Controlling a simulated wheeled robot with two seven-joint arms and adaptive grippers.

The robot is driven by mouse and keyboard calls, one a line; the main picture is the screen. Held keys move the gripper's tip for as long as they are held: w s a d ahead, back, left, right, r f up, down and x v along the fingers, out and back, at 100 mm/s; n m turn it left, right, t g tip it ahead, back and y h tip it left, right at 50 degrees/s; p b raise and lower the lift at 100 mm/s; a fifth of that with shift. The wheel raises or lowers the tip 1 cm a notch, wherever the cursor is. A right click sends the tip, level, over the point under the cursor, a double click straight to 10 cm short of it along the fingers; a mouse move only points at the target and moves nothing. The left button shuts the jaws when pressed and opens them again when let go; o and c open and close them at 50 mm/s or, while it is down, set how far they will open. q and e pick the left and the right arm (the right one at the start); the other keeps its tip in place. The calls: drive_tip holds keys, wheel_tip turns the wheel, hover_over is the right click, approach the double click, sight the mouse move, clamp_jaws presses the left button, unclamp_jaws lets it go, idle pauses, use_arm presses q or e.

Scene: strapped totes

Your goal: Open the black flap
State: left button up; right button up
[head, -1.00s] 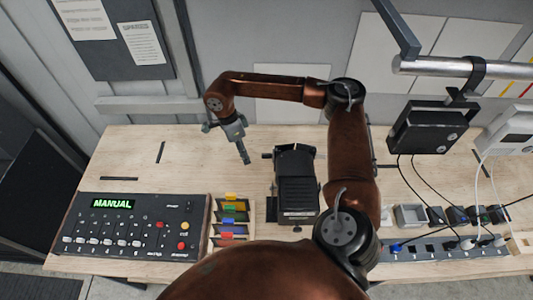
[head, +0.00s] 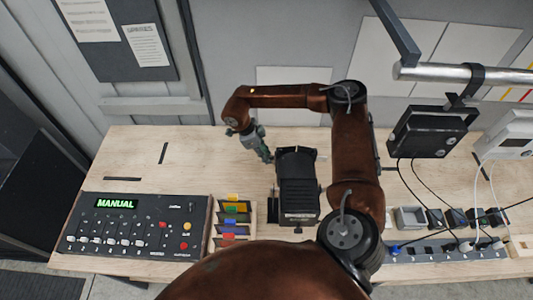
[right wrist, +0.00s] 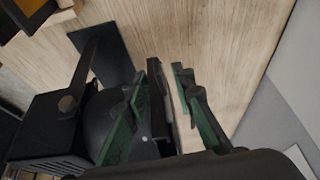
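The black device (head: 297,190) with the ribbed cover stands on the wooden table in the middle of the head view. Which part of it is the flap is hard to tell. My right gripper (head: 266,155) points down at the device's upper left corner. In the right wrist view its two green-padded fingers (right wrist: 160,108) stand apart. A thin dark upright bar (right wrist: 158,88) shows between them, with a gap to the right finger. The black housing (right wrist: 45,130) and a rounded black part lie to the left. My left gripper is not in view.
A control panel (head: 130,228) reading MANUAL and a rack of coloured cards (head: 232,218) stand to the left. A power strip (head: 440,247) with plugs and cables lies to the right. A black box (head: 430,132) hangs from a rail.

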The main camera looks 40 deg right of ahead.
drive_tip(key=shift+f, duration=0.1)
clamp_jaws()
idle(0.6)
